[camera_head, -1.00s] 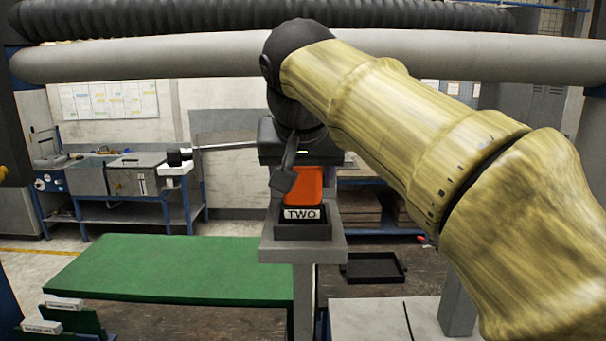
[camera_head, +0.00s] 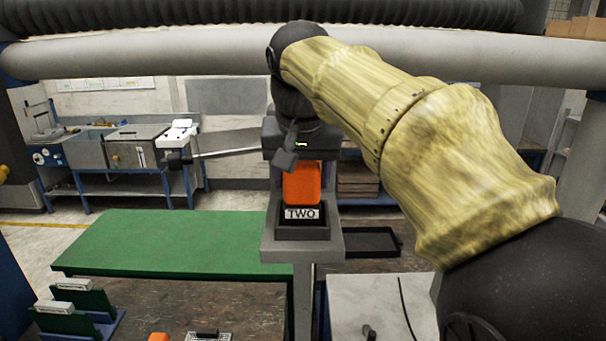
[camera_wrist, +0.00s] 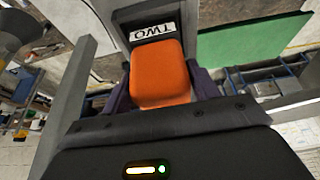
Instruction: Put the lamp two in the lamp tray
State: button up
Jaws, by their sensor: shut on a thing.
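The orange lamp (camera_head: 302,183) stands upright above a white label reading TWO (camera_head: 301,213), at a dark square seat on a grey stand (camera_head: 272,245). My gripper (camera_wrist: 163,85) is shut on the lamp from above, one finger on each side, as the wrist view shows. The lamp also shows in the wrist view (camera_wrist: 160,72), with the TWO label upside down beyond it. I cannot tell whether the lamp's base is clear of the seat. A shallow black tray (camera_head: 385,250) lies empty behind and right of the stand, partly hidden by it.
A green mat (camera_head: 160,245) covers the table at left. Small green holders with white labels (camera_head: 55,308) stand at front left. Another orange thing (camera_head: 158,337) is cut off at the bottom edge. A pale board with a cable (camera_head: 375,305) lies at front right.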

jog(key=shift+s+f+b, duration=0.1)
jog(key=shift+f+b, duration=0.2)
jog(key=shift+f, duration=0.2)
jog(key=shift+f, duration=0.2)
jog(key=o, duration=1.1)
jog(key=shift+s+r, duration=0.1)
jog(key=shift+o, duration=0.2)
jog(key=shift+r, duration=0.15)
jog(key=v, duration=1.1)
jog(key=shift+r+p, duration=0.3)
jog(key=shift+r, duration=0.1)
